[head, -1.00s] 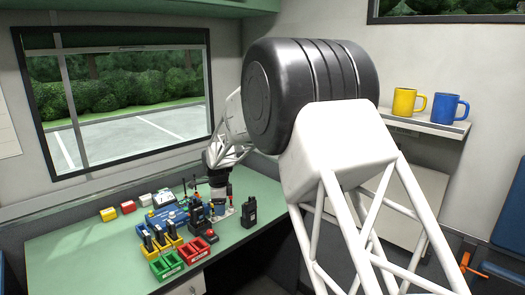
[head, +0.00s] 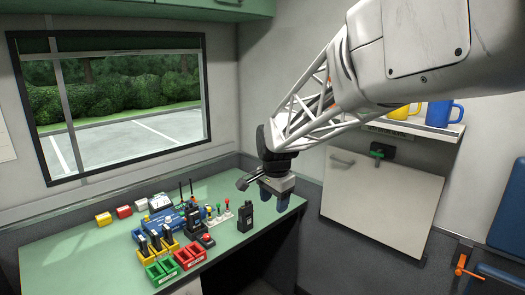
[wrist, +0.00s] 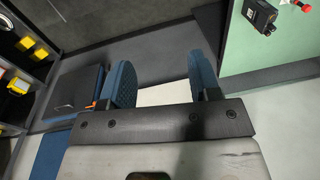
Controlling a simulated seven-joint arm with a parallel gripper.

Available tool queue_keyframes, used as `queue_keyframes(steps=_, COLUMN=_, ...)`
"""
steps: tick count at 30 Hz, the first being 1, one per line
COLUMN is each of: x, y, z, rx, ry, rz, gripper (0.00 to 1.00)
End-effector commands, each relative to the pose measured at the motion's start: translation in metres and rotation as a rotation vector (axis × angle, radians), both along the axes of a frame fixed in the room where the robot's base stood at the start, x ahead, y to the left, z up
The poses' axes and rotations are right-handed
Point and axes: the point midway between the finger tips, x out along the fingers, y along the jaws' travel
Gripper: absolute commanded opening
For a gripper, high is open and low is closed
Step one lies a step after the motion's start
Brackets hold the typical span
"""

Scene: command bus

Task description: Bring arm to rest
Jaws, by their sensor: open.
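My gripper (head: 279,192) hangs at the right end of the green desk in the head view, fingers pointing down. In the wrist view my gripper (wrist: 158,82) shows two blue pads spread apart with nothing between them. The arm is bent, with its elbow high at the upper right. A black handheld radio (head: 245,216) stands on the desk just left of the gripper and apart from it. It also seems to show at the top right of the wrist view (wrist: 260,14).
The green desk (head: 75,250) holds red (head: 189,256), green (head: 163,270) and yellow trays, a blue device and several small boxes. A wall shelf at right holds a yellow mug (head: 400,112) and a blue mug (head: 446,113). A white panel (head: 380,205) is below it.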

Motion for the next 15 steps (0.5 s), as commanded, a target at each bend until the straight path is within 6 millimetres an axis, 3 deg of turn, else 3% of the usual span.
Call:
queue_keyframes(steps=6, x=-0.054, y=-0.037, z=0.018, rx=-0.016, ry=-0.025, rz=0.124, gripper=0.57)
queue_keyframes(steps=15, x=-0.13, y=-0.079, z=0.029, rx=-0.046, ry=-0.054, rz=0.303, gripper=0.57)
